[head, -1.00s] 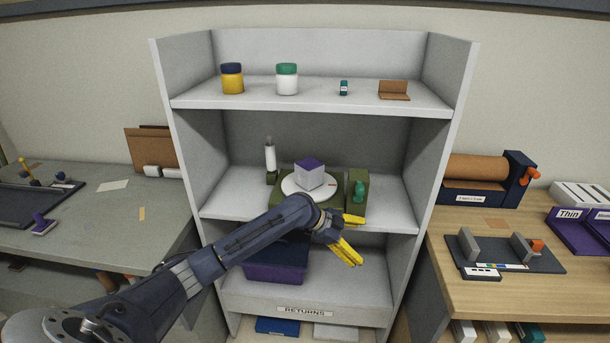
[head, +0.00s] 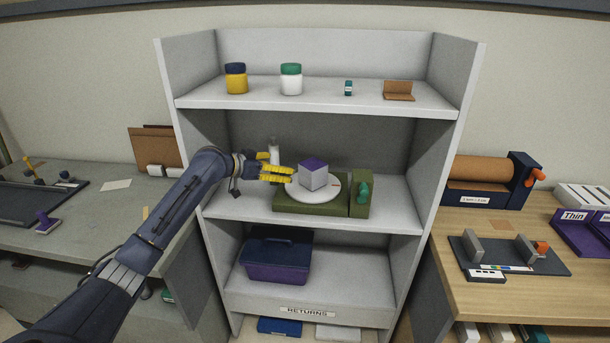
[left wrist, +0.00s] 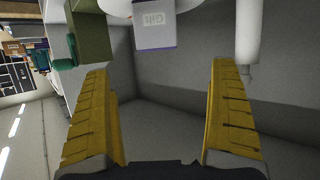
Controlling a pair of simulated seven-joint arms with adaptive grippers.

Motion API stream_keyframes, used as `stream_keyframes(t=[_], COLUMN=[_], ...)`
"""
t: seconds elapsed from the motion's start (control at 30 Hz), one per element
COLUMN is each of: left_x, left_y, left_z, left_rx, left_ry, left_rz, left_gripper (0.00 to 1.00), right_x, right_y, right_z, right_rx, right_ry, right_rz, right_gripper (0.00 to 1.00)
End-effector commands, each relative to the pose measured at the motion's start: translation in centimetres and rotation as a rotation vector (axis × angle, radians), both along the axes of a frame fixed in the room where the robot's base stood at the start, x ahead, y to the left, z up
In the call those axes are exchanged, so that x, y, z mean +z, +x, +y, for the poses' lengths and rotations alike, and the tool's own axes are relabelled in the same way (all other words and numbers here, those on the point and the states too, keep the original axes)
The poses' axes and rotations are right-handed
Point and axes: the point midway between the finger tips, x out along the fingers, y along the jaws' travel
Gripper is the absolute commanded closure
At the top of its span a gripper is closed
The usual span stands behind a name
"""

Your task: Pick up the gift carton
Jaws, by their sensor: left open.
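The gift carton (head: 313,175) is a small box with a purple top and pale sides. It sits on a round white plate (head: 318,194) on a green base on the middle shelf. In the left wrist view the carton (left wrist: 154,24) shows the word "Gift" and lies beyond the fingertips, cut off by the top edge. My left gripper (head: 289,174) has yellow fingers, open and empty, just left of the carton and apart from it. In the left wrist view the gripper (left wrist: 164,68) spans a wide gap. My right gripper is not in view.
A white cylinder (head: 274,151) stands behind my left gripper. A purple bin (head: 276,260) is on the shelf below. Jars (head: 291,79) stand on the top shelf. The middle shelf's right end is clear.

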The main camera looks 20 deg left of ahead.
Motion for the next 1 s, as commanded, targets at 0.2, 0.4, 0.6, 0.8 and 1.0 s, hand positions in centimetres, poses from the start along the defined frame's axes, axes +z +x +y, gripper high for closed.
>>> stream_keyframes(t=[0.2,0.4,0.6,0.8,1.0], left_x=[-1.4,-2.8,-3.7,-4.1,-4.5], left_y=[3.1,5.8,7.7,8.3,9.3], left_z=[-2.2,-3.8,-4.9,-5.3,-6.2], left_rx=[-0.003,-0.002,-0.003,-0.003,-0.004], left_ry=[-0.003,-0.002,-0.002,0.001,-0.001], left_rz=[0.001,0.0,0.0,0.0,0.001], left_gripper=[0.07,0.07,0.07,0.07,0.07], right_x=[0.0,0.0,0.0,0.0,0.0], right_y=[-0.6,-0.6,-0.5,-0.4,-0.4], right_z=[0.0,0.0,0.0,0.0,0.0], right_rx=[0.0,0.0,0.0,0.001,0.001], right_ry=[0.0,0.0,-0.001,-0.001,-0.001], right_rz=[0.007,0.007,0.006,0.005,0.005], right_gripper=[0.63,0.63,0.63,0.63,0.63])
